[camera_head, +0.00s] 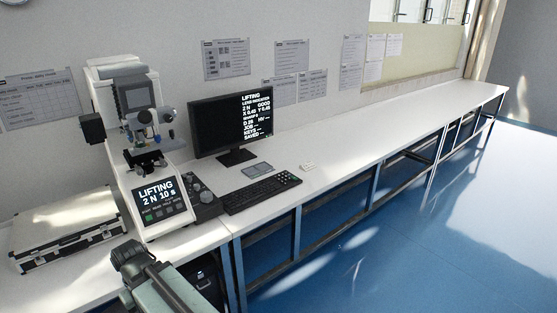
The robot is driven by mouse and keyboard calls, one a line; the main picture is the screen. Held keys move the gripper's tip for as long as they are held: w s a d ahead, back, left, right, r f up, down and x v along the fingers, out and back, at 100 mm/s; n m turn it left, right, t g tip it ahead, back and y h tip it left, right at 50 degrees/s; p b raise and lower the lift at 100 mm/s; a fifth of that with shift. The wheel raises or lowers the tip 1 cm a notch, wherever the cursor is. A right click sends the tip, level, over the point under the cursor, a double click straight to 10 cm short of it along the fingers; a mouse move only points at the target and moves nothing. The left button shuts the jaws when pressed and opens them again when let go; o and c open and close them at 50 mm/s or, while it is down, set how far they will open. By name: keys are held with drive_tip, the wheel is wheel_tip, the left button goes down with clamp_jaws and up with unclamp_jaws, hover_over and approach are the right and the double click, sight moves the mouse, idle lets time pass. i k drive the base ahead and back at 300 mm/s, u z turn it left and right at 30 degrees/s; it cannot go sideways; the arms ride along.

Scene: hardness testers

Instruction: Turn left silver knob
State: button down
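A white hardness tester (115,120) stands on the bench at the left. Its screen (155,192) reads "LIFTING 2 N 10 s". Small silver and dark parts cluster around its head and stage (147,157). They are too small to tell which is the left silver knob. A dark control box (203,203) with round dials sits to the right of the tester's base. My arm rises from the bottom edge, in front of the tester and apart from its stage. Its dark end (130,256) shows no clear fingers, so I cannot tell whether my gripper is open or shut.
A silver-edged white case (65,226) lies left of the tester. A monitor (231,122), keyboard (262,193) and small grey flat item (257,169) are to its right. The long white bench (400,120) is clear farther right. Blue floor (430,240) is open in front.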

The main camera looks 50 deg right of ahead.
sight(139, 172)
drive_tip(key=z, duration=0.4)
drive_tip(key=k, duration=1.25)
drive_tip(key=z, duration=1.45)
drive_tip(key=i, duration=2.1)
drive_tip(key=u, duration=0.4)
drive_tip(key=k, duration=0.8)
drive_tip(key=u, duration=0.15)
drive_tip(key=i, duration=0.9)
drive_tip(key=z, duration=0.05)
